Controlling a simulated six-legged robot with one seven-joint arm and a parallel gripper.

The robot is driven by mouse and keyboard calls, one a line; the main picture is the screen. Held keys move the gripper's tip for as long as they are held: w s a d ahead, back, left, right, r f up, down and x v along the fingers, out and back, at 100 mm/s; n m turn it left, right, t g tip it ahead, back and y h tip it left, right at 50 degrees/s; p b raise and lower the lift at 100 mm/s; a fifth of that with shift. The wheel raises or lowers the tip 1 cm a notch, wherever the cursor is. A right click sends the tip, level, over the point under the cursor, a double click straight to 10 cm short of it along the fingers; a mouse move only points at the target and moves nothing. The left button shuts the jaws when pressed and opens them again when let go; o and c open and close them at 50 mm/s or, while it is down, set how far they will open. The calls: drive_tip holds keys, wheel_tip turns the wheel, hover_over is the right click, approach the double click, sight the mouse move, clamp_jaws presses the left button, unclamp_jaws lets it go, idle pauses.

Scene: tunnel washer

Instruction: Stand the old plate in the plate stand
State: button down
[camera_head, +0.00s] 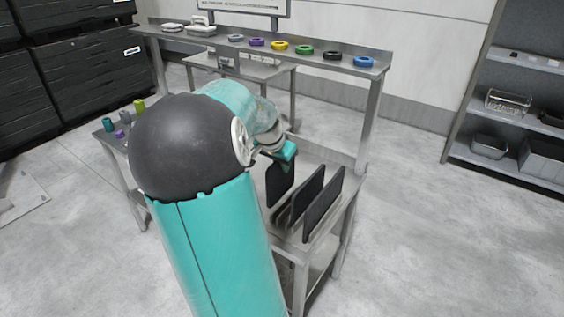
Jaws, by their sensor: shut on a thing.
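My gripper (285,154) is at the end of my teal arm, over the back part of a grey metal table (329,220). It is shut on a dark upright plate (281,183), which hangs beneath it. Two more dark plates stand on edge to its right, one in the middle (306,196) and one at the right (325,205). They appear to stand in the plate stand (285,217), a low grey thing at their lower edges, mostly hidden. I cannot tell whether the held plate touches the stand. My arm hides the table's left part.
A raised shelf (300,49) at the back carries several coloured rings. A side table (103,135) at left holds small coloured cylinders. A shelving rack (515,115) with wire baskets stands at right. The floor between is clear.

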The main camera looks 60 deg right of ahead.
sight(272, 166)
drive_tip(key=shift+s+d, duration=0.1)
drive_tip(key=shift+s, duration=0.05)
drive_tip(key=shift+f, duration=4.6)
drive_tip(key=c, duration=1.5)
unclamp_jaws()
drive_tip(key=shift+o, duration=0.2)
drive_tip(key=v, duration=1.3)
drive_tip(key=shift+r, duration=0.4)
